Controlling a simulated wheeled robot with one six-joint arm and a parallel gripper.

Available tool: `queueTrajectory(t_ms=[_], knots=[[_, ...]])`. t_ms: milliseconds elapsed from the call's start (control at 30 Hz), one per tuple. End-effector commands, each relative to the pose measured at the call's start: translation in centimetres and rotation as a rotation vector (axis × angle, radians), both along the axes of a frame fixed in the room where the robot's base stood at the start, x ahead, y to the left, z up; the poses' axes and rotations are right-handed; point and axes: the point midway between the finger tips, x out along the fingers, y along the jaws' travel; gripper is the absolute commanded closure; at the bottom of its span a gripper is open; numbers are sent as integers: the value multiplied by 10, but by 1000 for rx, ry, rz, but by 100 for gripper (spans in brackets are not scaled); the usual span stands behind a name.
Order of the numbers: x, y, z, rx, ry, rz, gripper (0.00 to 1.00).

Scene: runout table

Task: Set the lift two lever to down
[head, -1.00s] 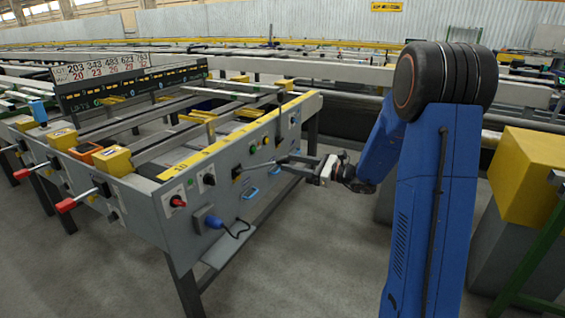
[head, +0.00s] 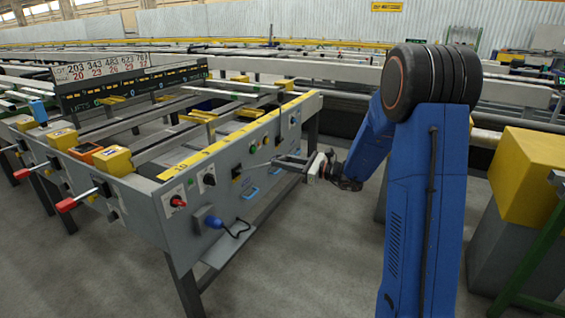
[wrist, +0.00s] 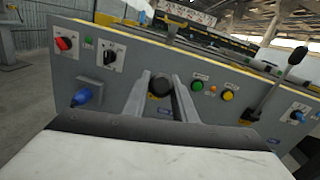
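The grey control panel (head: 225,190) carries the levers, and its labels are too small to read. In the wrist view a round black knob (wrist: 160,86) sits between the two fingers of my gripper (wrist: 161,79), apparently a lever end seen nearly end-on. The fingers are apart, one on each side of it; I cannot tell whether they touch it. A second black-knobbed lever (wrist: 271,84) stands tilted up at the right. I cannot tell by label which lever is lift two. In the head view my gripper (head: 277,161) is close to the panel front.
A red knob (wrist: 65,43), a black selector (wrist: 109,57) and a blue plug (wrist: 80,97) are left of my gripper. Green (wrist: 201,77) and yellow (wrist: 227,94) buttons are right of it. Red-handled levers (head: 68,204) stick out farther left. The floor in front is clear.

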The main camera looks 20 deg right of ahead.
Motion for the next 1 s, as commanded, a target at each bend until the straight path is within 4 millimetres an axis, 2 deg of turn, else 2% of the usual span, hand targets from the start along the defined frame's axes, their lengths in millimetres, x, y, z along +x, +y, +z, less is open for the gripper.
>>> queueTrajectory(t_ms=[167,367,700,1000], knots=[[1,1,3,-9,7,1,100],[6,7,18,-54,47,2,100],[28,29,59,-211,199,2,100],[53,54,88,-356,343,1,100]])
